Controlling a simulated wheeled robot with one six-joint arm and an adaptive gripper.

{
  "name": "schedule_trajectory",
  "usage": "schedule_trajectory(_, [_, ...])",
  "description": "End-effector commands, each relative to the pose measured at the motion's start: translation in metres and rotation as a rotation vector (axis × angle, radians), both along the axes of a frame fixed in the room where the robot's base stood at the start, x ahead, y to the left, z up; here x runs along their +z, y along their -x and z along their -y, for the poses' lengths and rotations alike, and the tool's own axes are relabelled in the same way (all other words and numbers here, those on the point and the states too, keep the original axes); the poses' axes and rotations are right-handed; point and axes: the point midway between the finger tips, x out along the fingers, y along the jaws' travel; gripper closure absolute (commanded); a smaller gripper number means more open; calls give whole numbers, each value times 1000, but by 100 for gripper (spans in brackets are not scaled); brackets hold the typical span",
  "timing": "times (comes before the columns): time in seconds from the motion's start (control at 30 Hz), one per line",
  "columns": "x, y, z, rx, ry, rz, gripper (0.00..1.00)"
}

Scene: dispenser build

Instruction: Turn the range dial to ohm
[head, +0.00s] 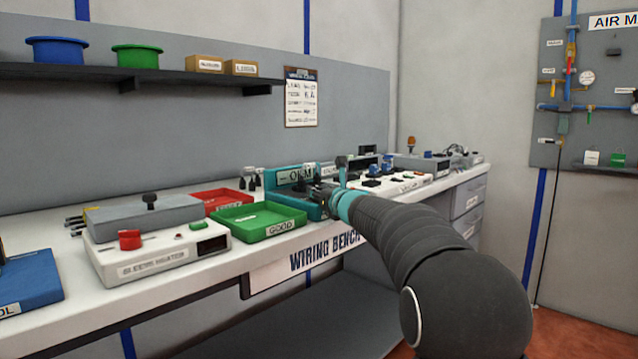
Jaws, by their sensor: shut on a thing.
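A teal meter unit (284,185) stands on the bench behind the green tray, with a label on its front that seems to read OHM. My gripper (322,197) is at the right part of this unit, its fingers closed against the unit's front. The range dial is hidden by my gripper and wrist, so I cannot read where it points. The fingers are small in this view and the grasp itself does not show clearly.
A green tray (258,232) marked GOOD and a red tray (222,198) lie left of the meter. A white device (150,265) with a red knob stands further left. White panels (408,183) with switches crowd the bench to the right.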

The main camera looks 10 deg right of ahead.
Motion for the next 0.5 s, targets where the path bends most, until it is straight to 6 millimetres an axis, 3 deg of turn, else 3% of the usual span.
schedule_trajectory(0.5, [1,2,0,96,-1,0,100])
